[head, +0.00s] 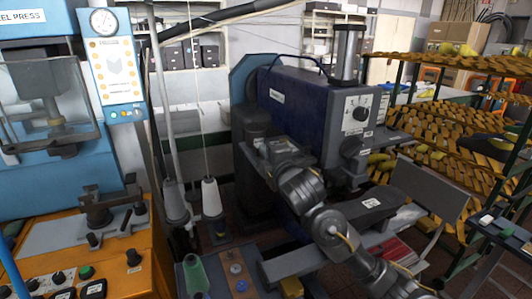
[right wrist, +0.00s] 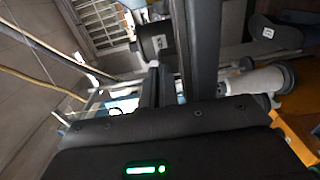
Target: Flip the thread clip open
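I cannot make out the thread clip for certain in either view. The purple-blue machine (head: 300,115) stands in the middle of the head view. My right arm comes in from the lower right, and its gripper (head: 268,152) is in front of the machine's left part, small and dark. Whether it touches the machine is unclear. In the right wrist view the dark gripper fingers (right wrist: 172,85) point up the picture, close to a dark cylinder with a pale label (right wrist: 155,40). Their gap is hard to read, and no held thing shows. My left gripper is out of view.
White thread cones (head: 212,197) stand left of the machine, with a thread rising above. A blue and orange press (head: 55,120) is at the left. A rack of yellow-brown lasts (head: 440,130) is at the right.

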